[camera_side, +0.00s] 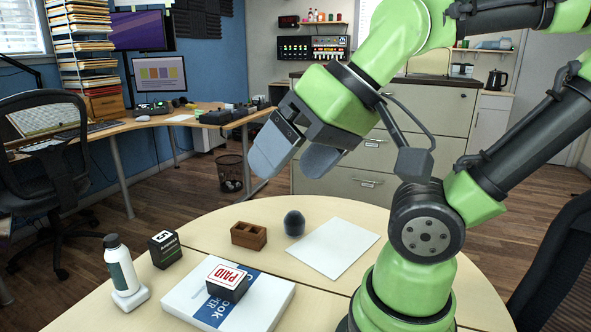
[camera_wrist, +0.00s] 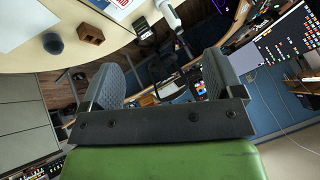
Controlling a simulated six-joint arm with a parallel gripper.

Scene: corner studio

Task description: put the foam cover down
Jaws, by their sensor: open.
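The foam cover (camera_side: 294,223) is a small dark grey rounded piece. It stands on the pale wooden round table (camera_side: 215,222), just right of a brown slotted wooden block (camera_side: 248,236) and left of a white sheet. In the wrist view the foam cover (camera_wrist: 53,43) shows at the upper left beside the brown block (camera_wrist: 90,34). My gripper (camera_side: 292,158) is high above the table's far edge, apart from the foam cover. Its two grey fingers are spread with nothing between them, as the wrist view also shows (camera_wrist: 163,78).
A white sheet (camera_side: 333,248) lies right of the foam cover. Nearer the front are a white bottle (camera_side: 121,266), a black box marked 5 (camera_side: 165,249), and a PAID stamp (camera_side: 228,281) on a white and blue box (camera_side: 262,303). A drawer cabinet (camera_side: 372,155) stands behind the table.

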